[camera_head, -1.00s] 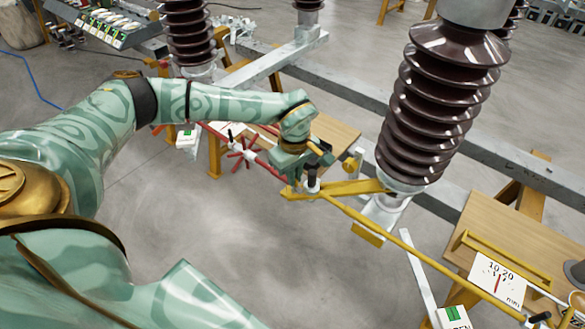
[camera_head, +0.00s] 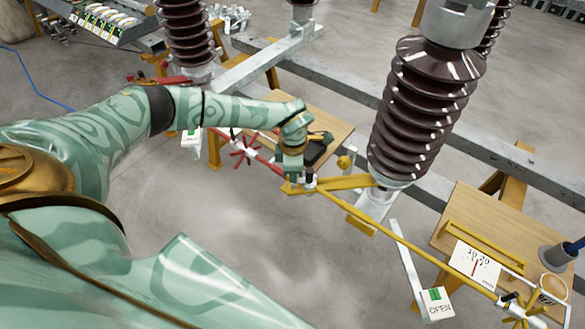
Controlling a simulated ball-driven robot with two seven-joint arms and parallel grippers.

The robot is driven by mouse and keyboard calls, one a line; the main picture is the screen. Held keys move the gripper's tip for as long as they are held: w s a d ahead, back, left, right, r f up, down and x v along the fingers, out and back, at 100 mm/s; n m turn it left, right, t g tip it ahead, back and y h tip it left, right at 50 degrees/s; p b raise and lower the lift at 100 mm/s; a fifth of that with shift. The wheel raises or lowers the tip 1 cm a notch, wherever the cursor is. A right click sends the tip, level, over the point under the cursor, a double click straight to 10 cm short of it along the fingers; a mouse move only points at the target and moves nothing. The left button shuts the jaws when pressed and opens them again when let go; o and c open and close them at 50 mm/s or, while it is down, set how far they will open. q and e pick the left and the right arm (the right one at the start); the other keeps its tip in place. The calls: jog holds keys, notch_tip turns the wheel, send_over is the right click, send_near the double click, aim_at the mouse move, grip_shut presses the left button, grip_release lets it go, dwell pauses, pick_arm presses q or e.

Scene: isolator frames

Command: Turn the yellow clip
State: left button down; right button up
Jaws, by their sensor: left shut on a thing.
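My left gripper (camera_head: 303,174) reaches down from the left arm onto the joint where a red rod and a yellow rod meet. It is shut on a small pale piece (camera_head: 310,183) at this joint; the fingers hide much of it. A yellow arm (camera_head: 348,183) runs from the joint to the foot of the big brown insulator. The yellow rod (camera_head: 400,243) slopes down right to a yellow star-shaped part (camera_head: 515,306) with dark pins, near the lower right corner. I cannot tell which of these yellow parts is the clip. My right gripper is not in view.
The brown ribbed insulator (camera_head: 425,110) stands close right of the gripper. A red star-shaped handle (camera_head: 243,151) sits on the red rod to the left. A wooden board with a scale card (camera_head: 473,263) and an OPEN sign (camera_head: 437,304) are at lower right.

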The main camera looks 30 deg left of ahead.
pick_arm(q)
jog(key=shift+r+n+p, duration=0.1)
jog(key=shift+n+p, duration=0.25)
jog(key=shift+n, duration=0.35)
jog(key=c, duration=1.6)
grip_release()
jog(key=shift+o, duration=0.2)
notch_tip(320, 180, up, 16)
jog(key=p, duration=0.2)
